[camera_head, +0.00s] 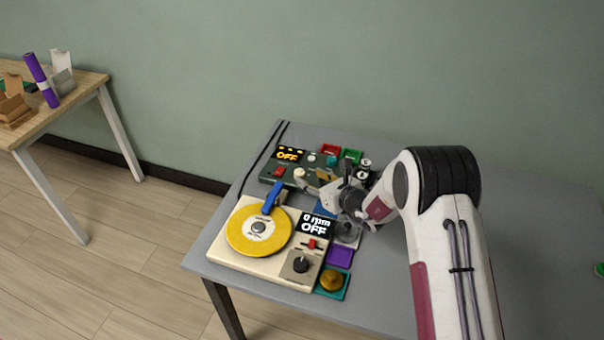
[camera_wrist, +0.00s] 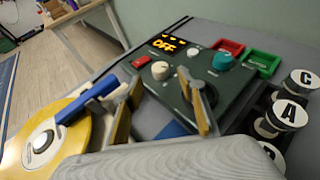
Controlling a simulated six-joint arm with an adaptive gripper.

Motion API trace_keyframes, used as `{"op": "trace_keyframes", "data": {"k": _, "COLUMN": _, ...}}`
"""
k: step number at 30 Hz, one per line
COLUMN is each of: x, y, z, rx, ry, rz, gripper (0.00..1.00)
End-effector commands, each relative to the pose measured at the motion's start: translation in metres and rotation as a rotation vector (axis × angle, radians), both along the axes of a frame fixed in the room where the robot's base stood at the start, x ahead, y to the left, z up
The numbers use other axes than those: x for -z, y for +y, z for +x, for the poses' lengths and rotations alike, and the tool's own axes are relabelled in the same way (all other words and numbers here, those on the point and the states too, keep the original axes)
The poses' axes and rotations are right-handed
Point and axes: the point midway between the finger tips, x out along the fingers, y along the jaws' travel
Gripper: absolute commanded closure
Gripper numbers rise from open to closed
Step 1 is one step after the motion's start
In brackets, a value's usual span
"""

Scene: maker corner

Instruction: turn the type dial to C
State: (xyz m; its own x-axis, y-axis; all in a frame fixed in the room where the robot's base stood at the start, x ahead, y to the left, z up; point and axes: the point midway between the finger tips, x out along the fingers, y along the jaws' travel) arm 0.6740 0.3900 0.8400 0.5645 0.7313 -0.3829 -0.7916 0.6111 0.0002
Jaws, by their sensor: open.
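A dark green control box (camera_head: 270,180) stands near the back of the grey table; its orange display reads OFF. In the wrist view the box (camera_wrist: 233,90) carries a cream knob (camera_wrist: 160,70), a teal knob (camera_wrist: 222,61) and a small white button (camera_wrist: 193,52). I cannot read dial markings, so I cannot tell which knob is the type dial. My gripper (camera_head: 322,182) is over the box, open and empty. In the wrist view its two tan-padded fingers (camera_wrist: 159,92) stand apart, with the cream knob showing between them. The right finger hides part of the panel.
A cream turntable box (camera_head: 225,252) with a yellow disc (camera_head: 246,243), blue arm and "0 rpm OFF" display stands in front. Cylinders lettered C (camera_wrist: 300,82) and A (camera_wrist: 286,114) stand right. Red (camera_wrist: 229,48) and green (camera_wrist: 262,62) trays lie behind.

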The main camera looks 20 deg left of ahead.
Motion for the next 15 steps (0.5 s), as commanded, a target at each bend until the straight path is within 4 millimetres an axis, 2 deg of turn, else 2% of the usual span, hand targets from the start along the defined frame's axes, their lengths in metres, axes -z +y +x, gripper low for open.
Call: {"op": "trace_keyframes", "data": {"k": 15, "x": 0.018, "y": 0.033, "z": 0.025, "rx": -0.001, "ry": 0.000, "rz": 0.001, "gripper": 0.60}}
